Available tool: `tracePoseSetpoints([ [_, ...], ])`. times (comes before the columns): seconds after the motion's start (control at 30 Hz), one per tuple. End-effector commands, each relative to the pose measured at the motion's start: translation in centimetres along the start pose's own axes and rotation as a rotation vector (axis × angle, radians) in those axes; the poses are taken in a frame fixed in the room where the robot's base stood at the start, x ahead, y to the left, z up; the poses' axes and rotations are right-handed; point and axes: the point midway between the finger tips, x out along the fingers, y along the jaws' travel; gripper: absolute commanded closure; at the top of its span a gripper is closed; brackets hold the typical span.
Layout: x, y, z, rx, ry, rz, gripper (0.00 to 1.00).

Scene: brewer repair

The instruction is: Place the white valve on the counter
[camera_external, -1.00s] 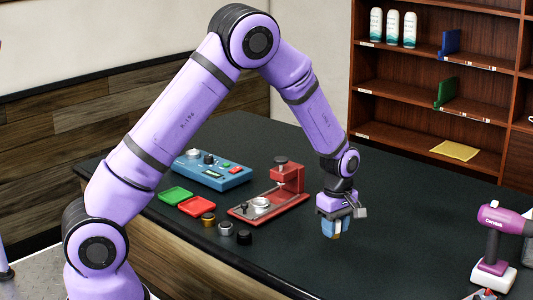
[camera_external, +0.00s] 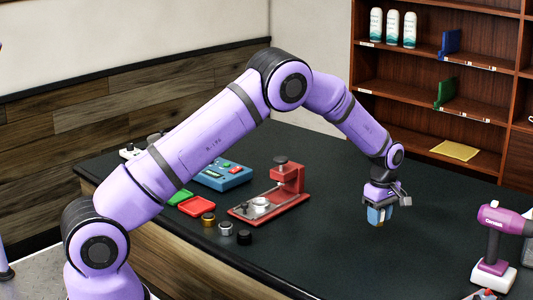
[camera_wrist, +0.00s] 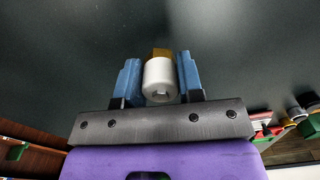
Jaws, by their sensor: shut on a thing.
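The white valve (camera_wrist: 159,78) is a short white cylinder with a brass-coloured end, seen between the two blue fingers in the wrist view. My gripper (camera_wrist: 158,84) is shut on it. In the external view my gripper (camera_external: 378,220) points down over the right part of the dark counter (camera_external: 330,255); the valve is mostly hidden there by the fingers. I cannot tell exactly how far the valve is above the counter top.
A red press stand (camera_external: 285,190) is left of my gripper. Beside it are a red tray (camera_external: 197,205), small knobs (camera_external: 225,229) and a blue control box (camera_external: 222,177). The counter around my gripper is clear.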

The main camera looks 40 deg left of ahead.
Motion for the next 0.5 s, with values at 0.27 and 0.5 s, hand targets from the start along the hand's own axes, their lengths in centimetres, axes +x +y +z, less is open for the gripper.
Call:
tracePoseSetpoints([
  [0.27,2.0,0.7,0.1,0.0,0.0,-0.003,0.93],
  [0.5,3.6,0.7,0.0,0.0,0.0,0.001,0.93],
])
